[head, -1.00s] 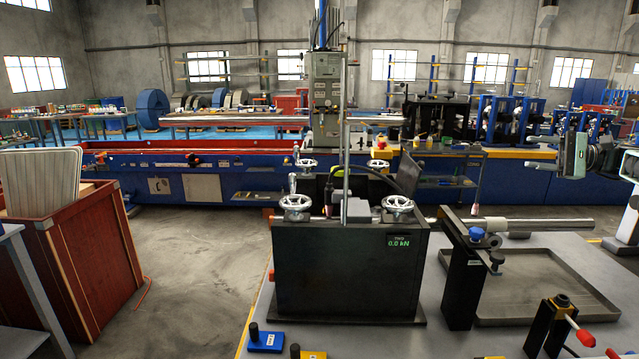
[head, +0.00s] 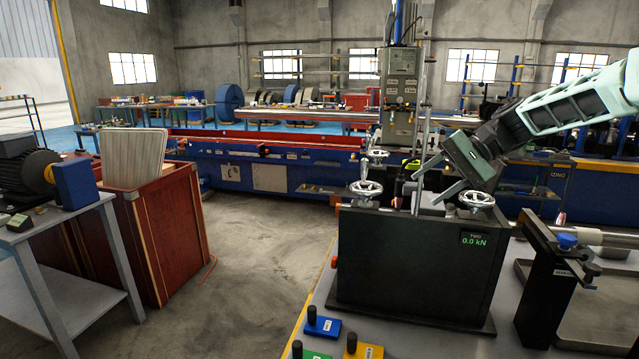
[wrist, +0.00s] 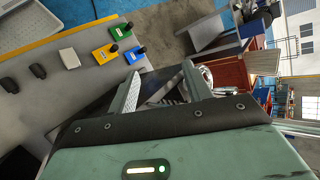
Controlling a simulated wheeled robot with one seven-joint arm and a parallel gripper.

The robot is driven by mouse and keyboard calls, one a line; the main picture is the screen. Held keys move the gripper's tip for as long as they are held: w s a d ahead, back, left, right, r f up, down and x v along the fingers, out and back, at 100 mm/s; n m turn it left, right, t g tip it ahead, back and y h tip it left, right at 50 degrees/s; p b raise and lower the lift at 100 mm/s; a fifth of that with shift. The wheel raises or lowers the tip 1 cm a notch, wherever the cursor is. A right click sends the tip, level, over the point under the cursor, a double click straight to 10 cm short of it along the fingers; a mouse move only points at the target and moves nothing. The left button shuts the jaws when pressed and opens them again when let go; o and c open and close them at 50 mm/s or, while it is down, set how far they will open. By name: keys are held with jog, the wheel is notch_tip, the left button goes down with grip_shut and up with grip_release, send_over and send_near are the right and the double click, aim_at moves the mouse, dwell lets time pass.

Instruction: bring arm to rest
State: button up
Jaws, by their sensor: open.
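My gripper (head: 432,178) is at the right of the head view, at the end of my raised pale-green arm. It appears in front of or over the black test box (head: 415,262) with its silver handwheels and a readout of 0.0 kN. In the wrist view my two fingers (wrist: 160,92) are spread apart with nothing between them. Whether the fingers touch the box or a handwheel cannot be told.
A grey bench (head: 400,345) carries the box, a blue block (head: 322,326), a yellow block (head: 363,348) and a black tube stand (head: 548,285). A red crate (head: 155,240) and a grey side table (head: 60,240) stand left. The floor between is clear.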

jog(key=s+a+f+n+g+h+b, duration=0.1)
jog(key=s+a+f+n+h, duration=0.25)
jog(key=s+a, duration=0.5)
jog(key=s+a+f+n+g+h+b, duration=0.15)
jog(key=s+a+f, duration=0.4)
jog(key=s, duration=0.55)
jog(key=s+d+f+n+t+h+b, duration=0.1)
jog(key=s+f+n, duration=0.3)
jog(key=s, duration=0.6)
jog(key=s+d+f+n+t+h+b, duration=0.1)
jog(key=s+d+f+n+t+h, duration=0.1)
jog(key=s, duration=0.8)
jog(key=shift+d+f+n+h+b, duration=0.3)
jog(key=shift+d+f+n+h, duration=0.2)
jog(key=shift+f+n+h, duration=0.45)
